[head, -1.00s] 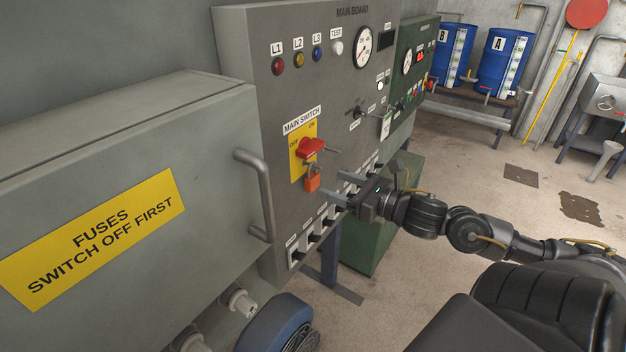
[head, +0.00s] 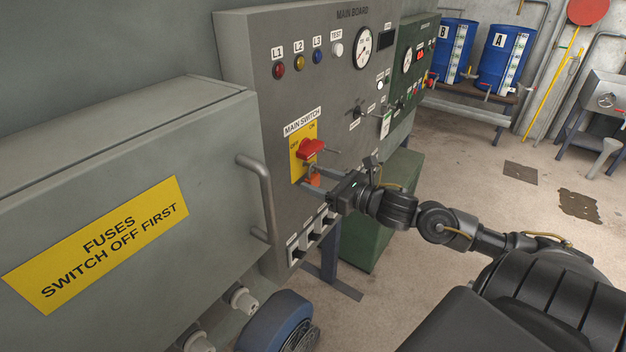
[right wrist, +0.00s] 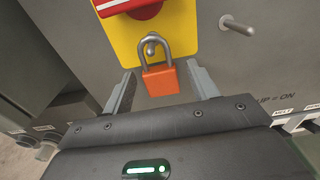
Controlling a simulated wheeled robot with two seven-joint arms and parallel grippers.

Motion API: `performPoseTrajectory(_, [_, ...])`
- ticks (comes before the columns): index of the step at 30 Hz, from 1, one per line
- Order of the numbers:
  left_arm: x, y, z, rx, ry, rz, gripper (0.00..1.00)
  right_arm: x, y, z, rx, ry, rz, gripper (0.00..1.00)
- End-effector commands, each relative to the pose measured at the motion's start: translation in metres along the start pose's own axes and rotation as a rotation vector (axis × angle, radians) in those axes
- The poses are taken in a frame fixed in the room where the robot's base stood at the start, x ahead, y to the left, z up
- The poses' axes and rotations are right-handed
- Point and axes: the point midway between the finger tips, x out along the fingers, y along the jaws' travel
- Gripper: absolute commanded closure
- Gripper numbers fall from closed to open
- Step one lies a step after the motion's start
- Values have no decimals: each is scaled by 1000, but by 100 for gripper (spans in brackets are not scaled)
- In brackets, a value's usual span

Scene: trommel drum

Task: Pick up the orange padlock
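The orange padlock (right wrist: 160,79) hangs by its grey shackle from a peg on the yellow plate (right wrist: 117,37), below the red main switch handle (head: 311,149). In the head view the padlock (head: 313,179) is partly covered by my right gripper. My right gripper (right wrist: 166,88) is open, with one finger on each side of the padlock body in the right wrist view. A gap shows between the body and each finger. In the head view my right gripper (head: 312,181) reaches in from the right. My left gripper is not in view.
A metal rod (right wrist: 237,25) sticks out of the main board (head: 262,120) to the right of the yellow plate. A row of small switches lies below. The fuse box (head: 110,190) with its handle (head: 262,195) juts out at left.

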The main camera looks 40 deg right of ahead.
Motion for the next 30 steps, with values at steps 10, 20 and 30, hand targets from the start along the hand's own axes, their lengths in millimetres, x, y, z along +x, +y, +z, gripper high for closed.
performPoseTrajectory(10, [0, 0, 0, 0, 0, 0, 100, 0, 0, 0, 1, 0, 0, 87])
performPoseTrajectory(20, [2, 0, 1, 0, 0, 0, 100, 0, 0, 3, 0, -1, 0, 88])
performPoseTrajectory(30, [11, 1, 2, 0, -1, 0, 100, -17, 0, 11, 2, 3, 0, 88])
